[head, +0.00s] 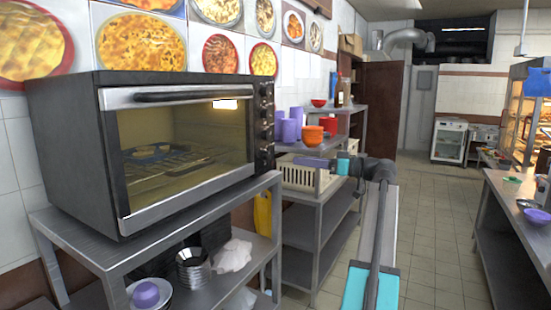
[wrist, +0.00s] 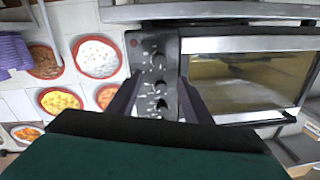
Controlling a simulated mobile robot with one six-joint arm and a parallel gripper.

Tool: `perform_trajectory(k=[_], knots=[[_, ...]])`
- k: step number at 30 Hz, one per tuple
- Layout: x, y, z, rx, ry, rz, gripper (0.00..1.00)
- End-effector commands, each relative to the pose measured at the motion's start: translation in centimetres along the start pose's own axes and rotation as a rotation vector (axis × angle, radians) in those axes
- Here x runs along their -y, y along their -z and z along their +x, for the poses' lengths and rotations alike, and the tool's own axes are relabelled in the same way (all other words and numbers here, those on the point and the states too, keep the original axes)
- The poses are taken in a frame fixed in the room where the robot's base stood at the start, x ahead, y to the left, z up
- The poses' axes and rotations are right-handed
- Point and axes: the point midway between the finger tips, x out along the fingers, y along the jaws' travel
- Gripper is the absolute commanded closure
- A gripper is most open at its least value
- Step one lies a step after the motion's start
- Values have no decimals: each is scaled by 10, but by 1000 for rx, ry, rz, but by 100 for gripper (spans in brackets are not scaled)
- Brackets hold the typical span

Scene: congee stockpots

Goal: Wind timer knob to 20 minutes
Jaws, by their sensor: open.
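The toaster oven (head: 170,140) stands on a metal stand, its glass door shut and its inside lit. A column of several dark knobs (head: 265,112) runs down its right-hand front panel. The panel (wrist: 143,48) also shows in the wrist view, with knobs (wrist: 158,87) in line between my fingers. Markings are too small to read, so I cannot tell which knob is the timer or its setting.
The stand's lower shelf holds stacked metal bowls (head: 192,270) and a white cloth (head: 233,256). Behind my gripper, a rack holds a cream basket (head: 298,178), purple cups (head: 288,131) and an orange bowl (head: 313,134). The tiled floor (head: 430,230) to the right is clear.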

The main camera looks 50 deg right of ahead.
Motion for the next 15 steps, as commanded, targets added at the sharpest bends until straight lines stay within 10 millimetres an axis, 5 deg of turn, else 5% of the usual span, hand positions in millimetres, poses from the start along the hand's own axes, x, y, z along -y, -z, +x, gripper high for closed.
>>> perform_trajectory(k=[15], knots=[[0,1,74,0,0,1,55]])
